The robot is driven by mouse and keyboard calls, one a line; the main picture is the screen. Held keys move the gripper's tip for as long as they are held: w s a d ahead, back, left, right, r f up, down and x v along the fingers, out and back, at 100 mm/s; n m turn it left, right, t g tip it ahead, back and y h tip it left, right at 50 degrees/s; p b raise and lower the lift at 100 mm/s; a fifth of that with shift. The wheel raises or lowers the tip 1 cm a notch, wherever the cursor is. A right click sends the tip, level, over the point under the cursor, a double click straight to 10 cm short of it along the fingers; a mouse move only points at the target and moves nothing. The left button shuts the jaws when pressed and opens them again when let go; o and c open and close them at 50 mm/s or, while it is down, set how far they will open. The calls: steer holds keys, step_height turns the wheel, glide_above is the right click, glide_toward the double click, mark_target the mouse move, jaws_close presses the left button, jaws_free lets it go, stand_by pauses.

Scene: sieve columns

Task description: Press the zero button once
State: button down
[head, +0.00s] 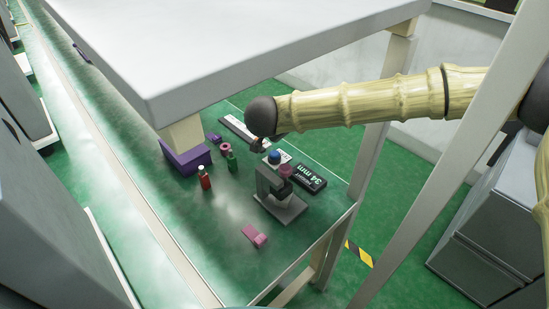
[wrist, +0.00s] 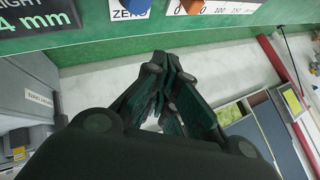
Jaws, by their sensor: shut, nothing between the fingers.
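The blue zero button (head: 275,156) stands on the green bench next to the display and the small grey stand. In the wrist view the blue button (wrist: 136,5) is cut by the top edge, above a white label (wrist: 130,15) reading "ZERO". My gripper (head: 258,145) is just left of and behind the button in the head view, partly hidden by the dark wrist. In the wrist view my gripper (wrist: 168,60) is shut and empty, its tips below the label in the picture. I see no contact with the button.
An orange-brown block (wrist: 190,5) is on the numbered scale (wrist: 225,8). A white shelf (head: 230,50) hangs over the bench.

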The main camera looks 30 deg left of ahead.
mark_target(278, 153)
step_height(278, 153, down, 3)
steer(key=shift+f+b, duration=0.1)
steer(key=shift+b, duration=1.05)
steer(key=shift+f, duration=0.95)
steer(key=shift+f+p, duration=0.15)
steer(key=shift+p, duration=0.35)
steer(key=shift+f, duration=0.25)
steer(key=shift+f, duration=0.6)
stand_by(0.5)
steer(key=shift+r, duration=0.1)
steer(key=shift+r+p, duration=0.9)
steer(key=shift+p, duration=0.45)
steer(key=shift+r, duration=0.1)
